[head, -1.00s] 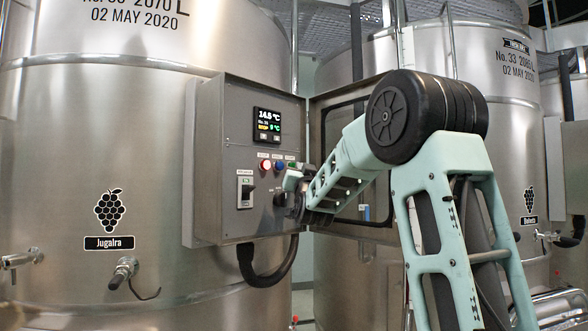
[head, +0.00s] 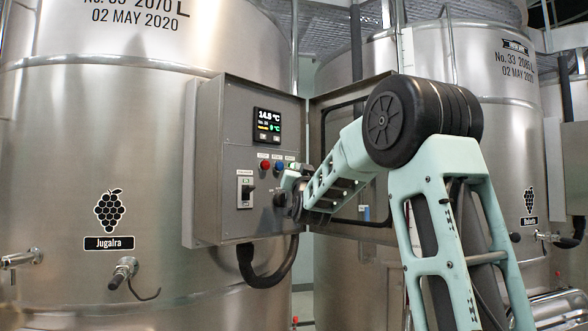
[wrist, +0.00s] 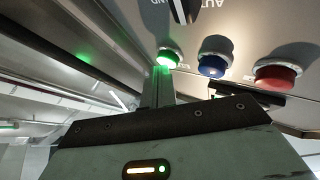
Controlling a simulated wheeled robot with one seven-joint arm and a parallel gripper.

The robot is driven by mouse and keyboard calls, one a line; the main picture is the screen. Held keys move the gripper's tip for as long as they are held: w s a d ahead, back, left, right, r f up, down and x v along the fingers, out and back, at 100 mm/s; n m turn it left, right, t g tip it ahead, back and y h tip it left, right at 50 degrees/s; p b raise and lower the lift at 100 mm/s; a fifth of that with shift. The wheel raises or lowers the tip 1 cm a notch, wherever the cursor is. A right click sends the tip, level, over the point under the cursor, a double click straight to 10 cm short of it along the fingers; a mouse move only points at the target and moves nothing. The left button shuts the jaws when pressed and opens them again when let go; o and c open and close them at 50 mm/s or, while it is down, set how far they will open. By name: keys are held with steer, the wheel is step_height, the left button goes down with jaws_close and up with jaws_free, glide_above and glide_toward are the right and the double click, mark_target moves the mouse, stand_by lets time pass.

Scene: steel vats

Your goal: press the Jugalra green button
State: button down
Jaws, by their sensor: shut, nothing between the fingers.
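The Jugalra vat (head: 60,160) carries a grey control box with a row of buttons. In the wrist view the green button (wrist: 168,57) glows green, beside a blue button (wrist: 213,58) and a red button (wrist: 277,72). My gripper (wrist: 160,80) is shut and empty, its tip right at the green button; whether it touches cannot be told for sure. In the head view my gripper (head: 290,175) is at the panel and largely hides the green button. The red button (head: 265,165) and blue button (head: 280,166) show to its left.
The control box (head: 220,130) has a display (head: 267,126) reading 14.5 °C and a black switch (head: 246,192) below. Its open door (head: 318,160) stands to the right, behind my arm. A second vat (head: 515,150) stands at the right.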

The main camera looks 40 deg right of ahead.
steer(key=shift+f, duration=0.1)
steer(key=shift+s+b, duration=0.75)
steer(key=shift+b, duration=0.1)
steer(key=shift+s, duration=0.1)
steer(key=s+b, duration=0.3)
steer(key=s, duration=0.1)
steer(key=shift+s+b, duration=0.3)
steer(key=shift+s, duration=0.1)
stand_by(0.6)
